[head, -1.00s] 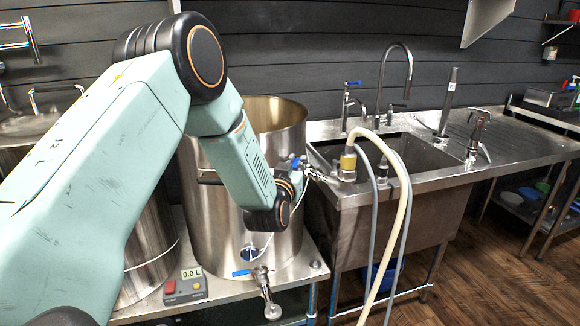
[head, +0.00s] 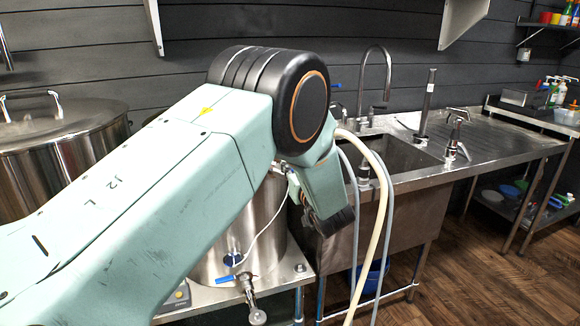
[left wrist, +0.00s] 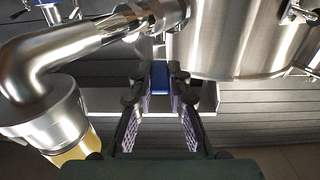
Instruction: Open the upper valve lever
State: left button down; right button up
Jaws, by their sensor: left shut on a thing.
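In the left wrist view my left gripper (left wrist: 160,84) is shut on the blue handle of the upper valve lever (left wrist: 160,77). The two purple-lined fingers stand on either side of it. The steel valve body (left wrist: 130,25) runs above it, beside the shiny wall of the kettle (left wrist: 235,40). In the head view my left arm covers the upper valve and most of the kettle (head: 262,215), and the gripper is hidden behind it. The lower valve (head: 250,292) with its own blue lever (head: 222,280) shows lower on the kettle. My right gripper is not in view.
A cream hose (head: 385,215) and grey hoses hang over the front of the sink (head: 395,160), close to my arm. A lidded steel pot (head: 60,145) stands at the left. A large curved steel pipe (left wrist: 40,60) is close to the gripper in the wrist view.

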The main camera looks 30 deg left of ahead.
pick_arm(q)
jog(key=shift+w+r, duration=0.15)
dwell(0.4)
jog(key=c, duration=1.3)
grip_release()
jog(key=shift+d, duration=0.1)
jog(key=v, duration=0.7)
jog(key=shift+d, duration=0.1)
jog(key=shift+c, duration=0.2)
